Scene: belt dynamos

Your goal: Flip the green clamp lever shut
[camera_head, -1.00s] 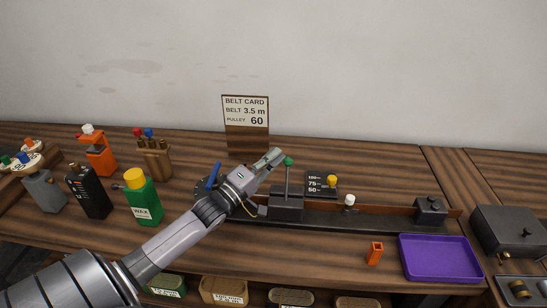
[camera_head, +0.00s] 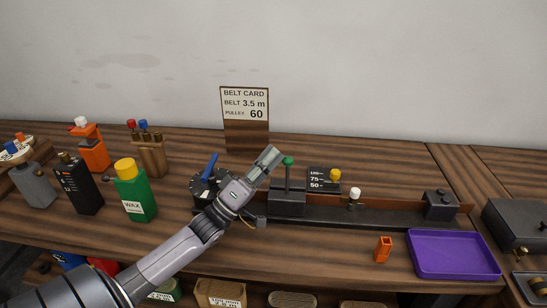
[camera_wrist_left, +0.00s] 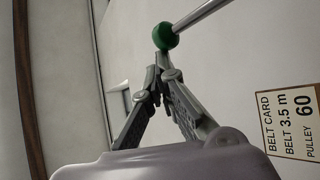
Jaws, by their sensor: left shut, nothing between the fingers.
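The green clamp lever is a thin metal rod with a green ball knob (camera_head: 288,160). It stands upright on a dark block (camera_head: 287,203) on the long black rail (camera_head: 385,215). My left gripper (camera_head: 272,152) is shut and empty, its fingertips just left of the knob at about its height. In the left wrist view the green knob (camera_wrist_left: 164,36) is just beyond the closed fingertips (camera_wrist_left: 158,62), with a small gap seeming to show between them. The rod runs from the knob to the upper right there. My right gripper is in neither view.
A blue lever (camera_head: 211,167) stands left of my left gripper. A belt card (camera_head: 245,104) stands behind. A white knob (camera_head: 355,192) and a yellow knob (camera_head: 335,174) are to the right, with a purple tray (camera_head: 455,255) and an orange piece (camera_head: 383,249) in front. A green wax bottle (camera_head: 136,190) is at left.

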